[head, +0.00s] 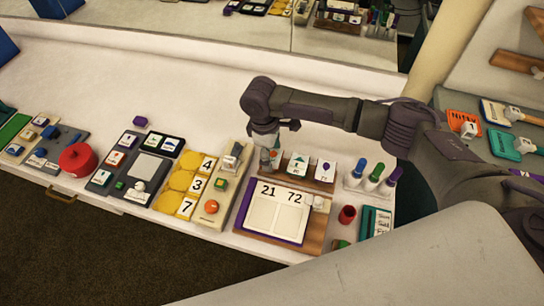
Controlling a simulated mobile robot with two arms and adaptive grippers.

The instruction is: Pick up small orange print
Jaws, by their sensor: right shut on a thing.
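My right gripper (268,152) reaches down from above over the left end of a wooden rack (312,184). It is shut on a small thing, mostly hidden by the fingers. A little orange-red shows at the fingertips, which fits the small orange print, but its face cannot be read. Two white cards stand in the rack to the right of the gripper: one with a teal mark (298,165) and one with a purple mark (327,170). Whether the held thing still touches the rack cannot be told. My left gripper is not in view.
A purple-edged board with numbers (276,217) lies in front of the rack. Blue, green and purple pegs (376,172) and a red cup (347,214) stand to the right. Yellow discs with number cards (180,180) and a red pot (78,160) are left. The counter behind is mostly clear.

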